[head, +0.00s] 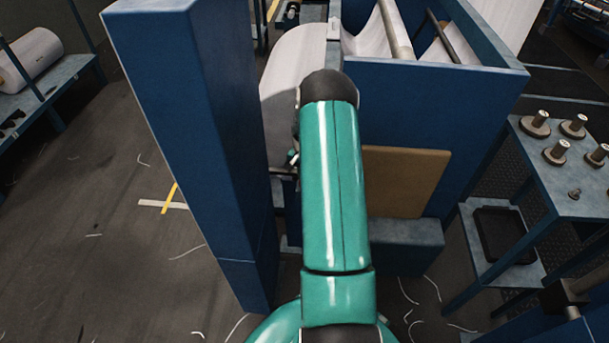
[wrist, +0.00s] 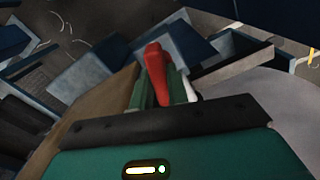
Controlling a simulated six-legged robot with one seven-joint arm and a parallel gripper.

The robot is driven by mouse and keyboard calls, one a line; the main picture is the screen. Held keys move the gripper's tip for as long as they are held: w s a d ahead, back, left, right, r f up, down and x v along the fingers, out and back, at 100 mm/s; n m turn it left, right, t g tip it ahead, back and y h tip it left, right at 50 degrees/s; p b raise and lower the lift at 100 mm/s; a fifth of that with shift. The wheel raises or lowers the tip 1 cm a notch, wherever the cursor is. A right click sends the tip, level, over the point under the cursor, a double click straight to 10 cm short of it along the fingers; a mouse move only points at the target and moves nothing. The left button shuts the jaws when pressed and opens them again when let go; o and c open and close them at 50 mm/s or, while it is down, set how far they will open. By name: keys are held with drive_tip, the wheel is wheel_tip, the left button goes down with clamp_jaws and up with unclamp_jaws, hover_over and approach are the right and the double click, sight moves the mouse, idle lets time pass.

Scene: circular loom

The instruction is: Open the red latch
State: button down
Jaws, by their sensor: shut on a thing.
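The red latch (wrist: 156,62) shows in the upper middle of the wrist view as a rounded red handle, tilted slightly. My gripper (wrist: 158,84) is shut on it, with a green finger on each side of the handle. The lower end of the latch and its mount are hidden by the fingers and the dark gripper body. In the head view my green arm reaches forward to the loom and covers the latch. Only a small dark part near the gripper shows left of the arm there.
A tall blue post (head: 190,130) stands close to the left of my arm. The loom's blue frame (head: 430,110) holds white cloth (head: 291,75). A brown panel (head: 402,182) is right of the arm. A table with metal spools (head: 559,152) stands at right. Open floor lies left.

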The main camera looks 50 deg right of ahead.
drive_tip(key=m, duration=0.3)
drive_tip(key=shift+m, duration=0.4)
drive_tip(key=m, duration=0.3)
drive_tip(key=shift+m, duration=0.3)
drive_tip(key=m, duration=0.3)
drive_tip(key=shift+m, duration=1.9)
drive_tip(key=c, duration=1.4)
unclamp_jaws()
drive_tip(key=shift+o, duration=0.2)
drive_tip(key=shift+r, duration=0.1)
